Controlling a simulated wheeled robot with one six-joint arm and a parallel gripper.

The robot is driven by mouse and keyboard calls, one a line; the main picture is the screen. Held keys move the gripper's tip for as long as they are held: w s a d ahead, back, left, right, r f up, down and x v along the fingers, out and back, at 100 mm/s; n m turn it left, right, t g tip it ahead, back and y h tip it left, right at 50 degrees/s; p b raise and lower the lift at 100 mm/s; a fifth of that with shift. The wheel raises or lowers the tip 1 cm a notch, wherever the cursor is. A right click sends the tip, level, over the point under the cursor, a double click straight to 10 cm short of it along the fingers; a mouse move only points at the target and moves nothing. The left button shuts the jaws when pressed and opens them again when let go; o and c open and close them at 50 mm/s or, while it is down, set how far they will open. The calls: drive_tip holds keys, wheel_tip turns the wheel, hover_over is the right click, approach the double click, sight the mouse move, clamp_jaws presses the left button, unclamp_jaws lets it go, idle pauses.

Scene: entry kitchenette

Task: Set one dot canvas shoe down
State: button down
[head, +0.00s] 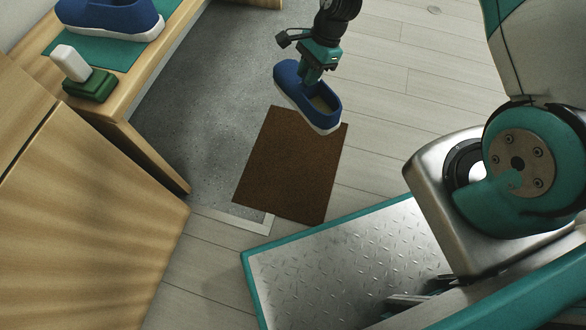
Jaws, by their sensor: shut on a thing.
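My gripper (312,72) is shut on a blue canvas shoe (293,84) with a white sole. The shoe hangs tilted, its lower end toward the lower right, over the upper part of a brown mat (290,170). From this view I cannot tell its exact height above the floor. A second blue shoe (108,14) with a white sole stands on a teal mat (133,50) on the wooden bench at the upper left. No dots can be made out on either shoe at this size.
A wooden cabinet (80,220) fills the lower left. Grey floor (215,85) lies left of the brown mat, and pale plank floor (430,70) is open to the right.

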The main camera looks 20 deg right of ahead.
drive_tip(key=shift+a+f+m+b, duration=0.15)
drive_tip(key=shift+f+m+b, duration=0.1)
drive_tip(key=shift+f, duration=0.3)
drive_tip(key=shift+a+f+m+b, duration=0.15)
drive_tip(key=shift+f+m+b, duration=0.1)
drive_tip(key=shift+f, duration=0.3)
wheel_tip(320, 180, down, 19)
drive_tip(key=b, duration=1.1)
drive_tip(key=shift+f+t, duration=0.2)
drive_tip(key=shift+t, duration=0.1)
drive_tip(key=shift+f, duration=0.1)
drive_tip(key=c, duration=1)
unclamp_jaws()
